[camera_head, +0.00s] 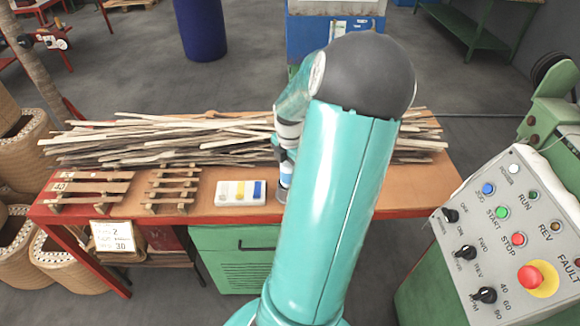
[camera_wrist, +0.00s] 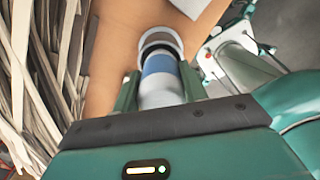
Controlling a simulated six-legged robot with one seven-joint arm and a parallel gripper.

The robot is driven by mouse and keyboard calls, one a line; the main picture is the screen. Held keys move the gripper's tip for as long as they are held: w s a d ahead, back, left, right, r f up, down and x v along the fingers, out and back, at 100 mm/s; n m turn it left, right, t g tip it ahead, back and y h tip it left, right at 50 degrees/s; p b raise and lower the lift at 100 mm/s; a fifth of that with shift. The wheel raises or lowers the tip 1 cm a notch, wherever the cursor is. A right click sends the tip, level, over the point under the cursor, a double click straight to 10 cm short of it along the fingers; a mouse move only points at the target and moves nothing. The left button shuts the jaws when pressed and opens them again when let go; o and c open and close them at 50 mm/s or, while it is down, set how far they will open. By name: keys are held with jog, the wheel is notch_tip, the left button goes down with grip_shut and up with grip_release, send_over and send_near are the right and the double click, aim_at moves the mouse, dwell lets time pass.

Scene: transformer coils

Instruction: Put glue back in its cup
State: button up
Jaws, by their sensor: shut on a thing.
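The glue (camera_wrist: 160,88) is a white cylinder with a blue band, held between the fingers of my gripper (camera_wrist: 160,92) in the wrist view. Its far end overlaps the round grey rim of the cup (camera_wrist: 158,37). I cannot tell how far the glue is inside the cup or whether they touch. My arm hides most of the gripper there.
The orange bench (camera_head: 120,214) carries a long pile of thin strips (camera_head: 180,138) behind the cup. A white tray with yellow and blue pieces (camera_head: 240,194) lies left of the cup. Slatted wooden racks (camera_head: 172,188) stand farther left. A control panel (camera_head: 510,235) is at the right.

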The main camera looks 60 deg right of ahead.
jog(key=o, duration=1.1)
jog(key=shift+r, duration=0.1)
notch_tip(320, 180, up, 14)
jog(key=shift+f, duration=0.15)
dwell(0.5)
